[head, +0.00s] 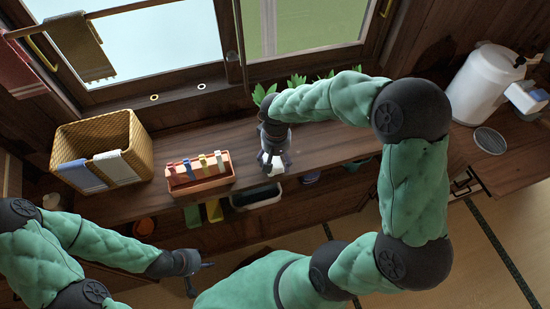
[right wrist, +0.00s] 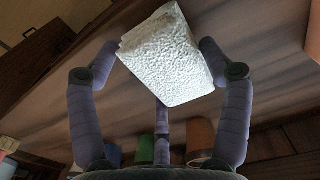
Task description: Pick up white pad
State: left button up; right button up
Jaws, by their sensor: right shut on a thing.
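The white pad (right wrist: 165,58) is a block with a rough, bumpy surface in the right wrist view. My right gripper (right wrist: 160,65) is shut on it, with fingers at its left and right sides and one below it. In the head view the right gripper (head: 272,163) is over the front part of the wooden counter, and the white pad (head: 276,170) shows small at its fingertips. Whether the pad touches the counter is unclear. My left gripper (head: 200,275) is low at the left, in front of the counter and away from the pad; its fingers look apart.
On the wooden counter (head: 330,150) stand a wicker basket (head: 125,125) with cloths and an orange tray (head: 205,187) with colored clips. Green plants (head: 262,94) are behind the right gripper. A white dispenser (head: 483,85) stands far right. Colored items hang below the counter edge.

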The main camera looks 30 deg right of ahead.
aim_at(275, 158)
jog(key=shift+r, duration=0.5)
notch_tip(275, 158, up, 2)
jog(key=shift+a+r+p, duration=0.1)
jog(key=shift+r+p, duration=0.1)
jog(key=shift+p, duration=0.45)
jog(key=a+r+p, duration=0.2)
jog(key=a+r, duration=0.2)
jog(key=a, duration=0.3)
jog(key=s+a+r+p, duration=0.1)
jog(key=a+r+p, duration=0.1)
jog(key=a+r, duration=0.3)
jog(key=shift+s+a+p, duration=0.25)
jog(key=shift+a+p, duration=0.15)
jog(key=shift+a, duration=0.45)
jog(key=shift+r, duration=0.1)
